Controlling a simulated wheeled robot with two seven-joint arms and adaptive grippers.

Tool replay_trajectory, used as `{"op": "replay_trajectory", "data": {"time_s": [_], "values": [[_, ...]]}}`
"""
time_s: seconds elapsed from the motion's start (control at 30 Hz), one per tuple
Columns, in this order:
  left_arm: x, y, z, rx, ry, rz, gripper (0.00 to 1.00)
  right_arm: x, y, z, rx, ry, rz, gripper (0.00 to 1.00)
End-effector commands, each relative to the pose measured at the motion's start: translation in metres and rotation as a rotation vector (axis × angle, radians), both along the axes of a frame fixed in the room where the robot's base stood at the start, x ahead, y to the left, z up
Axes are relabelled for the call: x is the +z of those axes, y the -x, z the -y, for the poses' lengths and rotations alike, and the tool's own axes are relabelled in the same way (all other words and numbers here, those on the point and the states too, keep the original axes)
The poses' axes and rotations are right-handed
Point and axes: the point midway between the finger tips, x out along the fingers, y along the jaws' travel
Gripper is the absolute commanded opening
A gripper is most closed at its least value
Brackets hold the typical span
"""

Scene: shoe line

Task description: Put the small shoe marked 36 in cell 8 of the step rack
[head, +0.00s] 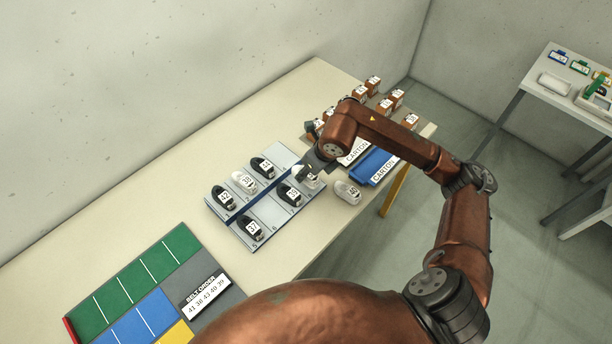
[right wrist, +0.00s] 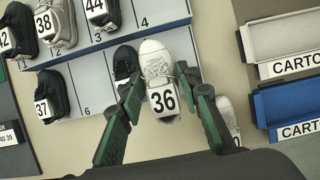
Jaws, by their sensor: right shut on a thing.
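The white shoe marked 36 (right wrist: 158,65) is between the fingers of my right gripper (right wrist: 166,108), which is shut on it. In the head view my right gripper (head: 312,170) is at the right end of the step rack (head: 272,218) and partly hides the shoe. The shoe is over the right end of the rack's lower step, beside a black shoe (right wrist: 125,62). I cannot tell whether it rests on the step. The number of cell 8 is hidden. My left gripper is not in view.
Shoes 42 (head: 222,197), 38 (head: 244,182) and 44 (right wrist: 97,12) stand on the upper step, shoe 37 (head: 250,228) on the lower. White shoe 40 (head: 347,192) lies on the table right of the rack. A blue carton tray (head: 372,166) is beyond. Cell 6 (right wrist: 88,95) is empty.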

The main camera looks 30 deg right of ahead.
Motion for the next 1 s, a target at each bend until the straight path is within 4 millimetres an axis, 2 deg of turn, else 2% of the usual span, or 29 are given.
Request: {"op": "replay_trajectory", "data": {"time_s": [0.1,0.2,0.37,0.6,0.97,1.0], "values": [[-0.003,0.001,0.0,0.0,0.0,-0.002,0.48,-0.017,-0.012,0.006,-0.003,-0.001,0.0,0.07],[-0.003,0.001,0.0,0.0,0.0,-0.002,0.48,-0.022,-0.017,0.009,-0.001,-0.002,0.001,0.07],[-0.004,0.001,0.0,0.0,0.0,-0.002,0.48,-0.03,-0.023,0.011,0.0,-0.001,0.002,0.07],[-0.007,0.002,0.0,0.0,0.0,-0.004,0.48,-0.062,-0.025,0.013,0.002,-0.002,0.0,0.07],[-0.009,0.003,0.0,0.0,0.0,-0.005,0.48,-0.067,-0.026,0.013,0.002,0.0,0.002,0.07],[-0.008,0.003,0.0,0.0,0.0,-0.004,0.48,-0.066,-0.025,0.013,0.001,0.0,0.002,0.34]]}}
